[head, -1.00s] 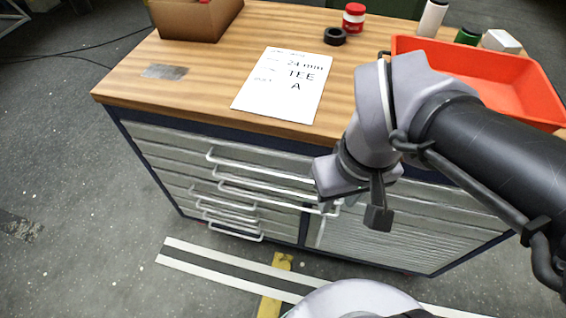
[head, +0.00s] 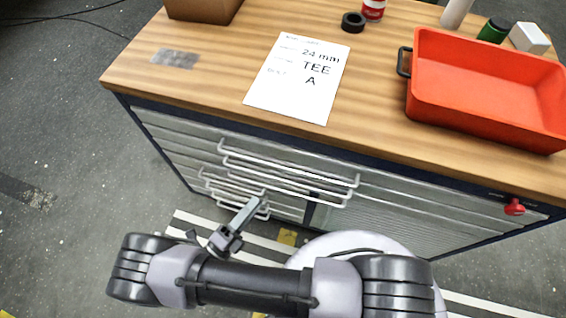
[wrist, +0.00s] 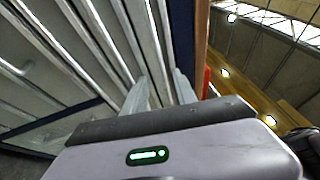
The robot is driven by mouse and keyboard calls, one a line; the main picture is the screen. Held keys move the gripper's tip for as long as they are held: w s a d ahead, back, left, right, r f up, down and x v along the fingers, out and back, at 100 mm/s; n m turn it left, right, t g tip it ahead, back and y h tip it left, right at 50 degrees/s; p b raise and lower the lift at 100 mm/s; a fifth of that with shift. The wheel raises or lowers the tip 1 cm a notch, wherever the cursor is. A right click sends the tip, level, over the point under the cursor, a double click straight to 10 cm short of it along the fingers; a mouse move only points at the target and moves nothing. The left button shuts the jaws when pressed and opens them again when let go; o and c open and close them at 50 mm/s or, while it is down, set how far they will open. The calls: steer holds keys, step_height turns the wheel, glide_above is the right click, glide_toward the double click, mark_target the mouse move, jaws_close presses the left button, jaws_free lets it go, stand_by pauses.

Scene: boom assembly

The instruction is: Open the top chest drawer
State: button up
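The chest (head: 160,118) is a workbench cabinet with a wooden top and a stack of grey drawers with pale bar handles. The top drawer (head: 190,131) looks shut, and its long handle (head: 290,168) runs just under the bench top's front edge. My gripper (head: 254,206) is in front of the drawer stack, low and left of centre, and seems apart from the handles. In the wrist view, the two pale fingers (wrist: 160,92) stand apart with nothing seen between them. The drawer fronts (wrist: 75,45) fill the left of that view, seen tilted.
A red tray (head: 440,118), a paper sheet (head: 290,95), a black ring (head: 353,22), a cardboard box (head: 205,8) and a metal plate (head: 175,58) lie on the bench top. A red knob (head: 514,207) is on the cabinet's right front.

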mark_target(285, 168)
steer(key=x, duration=1.4)
steer(key=shift+f+b, duration=0.1)
steer(key=shift+b, duration=0.25)
steer(key=shift+c, duration=0.4)
jaws_close()
